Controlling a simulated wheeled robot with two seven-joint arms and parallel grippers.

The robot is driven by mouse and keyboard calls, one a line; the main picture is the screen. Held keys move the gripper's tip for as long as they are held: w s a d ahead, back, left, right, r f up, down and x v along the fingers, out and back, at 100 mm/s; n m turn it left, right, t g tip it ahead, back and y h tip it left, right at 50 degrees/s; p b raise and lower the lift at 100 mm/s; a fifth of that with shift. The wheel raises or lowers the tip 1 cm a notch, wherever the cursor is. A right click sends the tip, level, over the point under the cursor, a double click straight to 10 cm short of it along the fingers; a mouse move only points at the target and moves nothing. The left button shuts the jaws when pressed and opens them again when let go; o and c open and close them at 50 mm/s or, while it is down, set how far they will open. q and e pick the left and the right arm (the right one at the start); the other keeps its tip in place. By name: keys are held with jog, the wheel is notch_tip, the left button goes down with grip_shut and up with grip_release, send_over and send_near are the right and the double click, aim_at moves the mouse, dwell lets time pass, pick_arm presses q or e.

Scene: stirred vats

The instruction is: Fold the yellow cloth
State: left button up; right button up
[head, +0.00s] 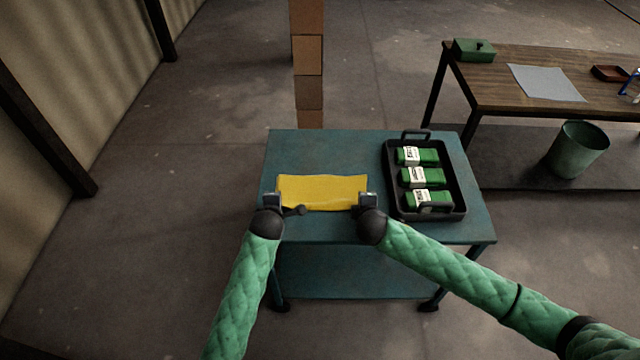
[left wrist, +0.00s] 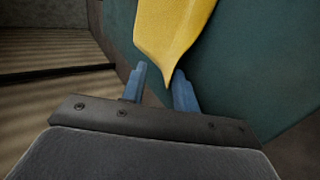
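The yellow cloth (head: 322,191) lies as a wide strip over the left part of a teal cart top (head: 330,150). My left gripper (head: 272,198) is at its near left corner. In the left wrist view, the left fingers (left wrist: 160,86) stand apart. A tapered corner of the cloth (left wrist: 170,35) reaches to the gap between them, close to the right-hand finger. My right gripper (head: 367,198) is at the cloth's near right corner. Its fingertips are too small to tell whether they are shut on the cloth.
A black tray (head: 391,190) with several green-and-white packets (head: 420,177) stands on the cart just right of my right gripper. A stack of brown boxes (head: 308,60) rises behind the cart. A wooden table (head: 490,85) and a green bin (head: 578,150) are at the right.

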pick_arm(q)
jog(key=shift+o, duration=0.7)
pick_arm(e)
jog(key=shift+o, duration=0.7)
pick_arm(q)
jog(key=shift+r, duration=0.15)
pick_arm(e)
jog(key=shift+r, duration=0.15)
pick_arm(q)
jog(key=s+r, duration=0.6)
jog(key=r, duration=0.2)
jog(key=shift+r, duration=0.4)
pick_arm(e)
jog(key=s+r, duration=0.6)
jog(key=r, duration=0.2)
jog(key=shift+r, duration=0.4)
